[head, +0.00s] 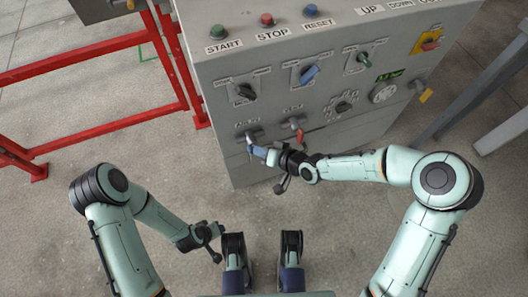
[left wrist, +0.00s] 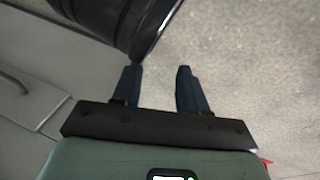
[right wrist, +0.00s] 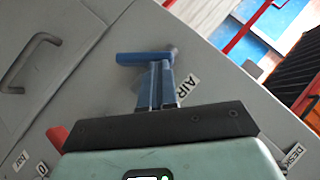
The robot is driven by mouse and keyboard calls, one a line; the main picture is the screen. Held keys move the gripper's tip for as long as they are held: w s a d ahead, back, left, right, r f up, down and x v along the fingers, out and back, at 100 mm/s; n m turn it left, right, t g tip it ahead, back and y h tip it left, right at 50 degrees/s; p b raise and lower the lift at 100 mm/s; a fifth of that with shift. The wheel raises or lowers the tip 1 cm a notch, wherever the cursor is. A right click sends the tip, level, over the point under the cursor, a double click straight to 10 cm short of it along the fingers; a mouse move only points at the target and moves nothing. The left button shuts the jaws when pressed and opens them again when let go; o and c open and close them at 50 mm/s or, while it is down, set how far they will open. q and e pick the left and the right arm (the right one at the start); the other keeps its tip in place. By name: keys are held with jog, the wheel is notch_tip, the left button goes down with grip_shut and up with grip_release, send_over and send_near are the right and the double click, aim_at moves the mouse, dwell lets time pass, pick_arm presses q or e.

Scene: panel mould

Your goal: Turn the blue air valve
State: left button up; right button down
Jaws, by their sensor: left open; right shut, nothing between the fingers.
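The blue air valve lever (right wrist: 138,58) shows in the right wrist view as a straight blue bar beside the AIR label (right wrist: 187,89). It stands out from the grey panel, with its metal stem at the right end. My right gripper (right wrist: 160,68) is shut and empty. Its fingertips overlap the underside of the lever in this view; I cannot tell whether they touch it. In the head view my right gripper (head: 260,152) is at the lower left of the panel front. My left gripper (left wrist: 160,80) is open and empty, low over the floor.
A red lever (head: 299,135) sits right of the air valve. The grey cabinet (head: 225,85) carries several knobs and buttons above. A red rail frame (head: 90,122) stands left. A dark rounded object (left wrist: 120,25) is close to my left fingers.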

jog(key=a+n+h+p, duration=0.1)
jog(key=h, duration=0.1)
jog(key=s+a+n+h+p, duration=0.1)
jog(key=h, duration=0.1)
jog(key=shift+a+t, duration=0.2)
jog(key=shift+t, duration=0.1)
pick_arm(q)
jog(key=shift+g, duration=0.5)
jog(key=s+r, duration=0.1)
jog(key=s, duration=0.1)
jog(key=s+d+r, duration=0.1)
jog(key=shift+s+r, duration=0.1)
jog(key=shift+s, duration=0.25)
pick_arm(e)
jog(key=shift+a+f, duration=0.1)
jog(key=shift+a, duration=0.1)
pick_arm(q)
jog(key=shift+s+d, duration=0.1)
pick_arm(e)
jog(key=shift+a, duration=0.1)
pick_arm(q)
jog(key=shift+r, duration=0.1)
dwell(0.6)
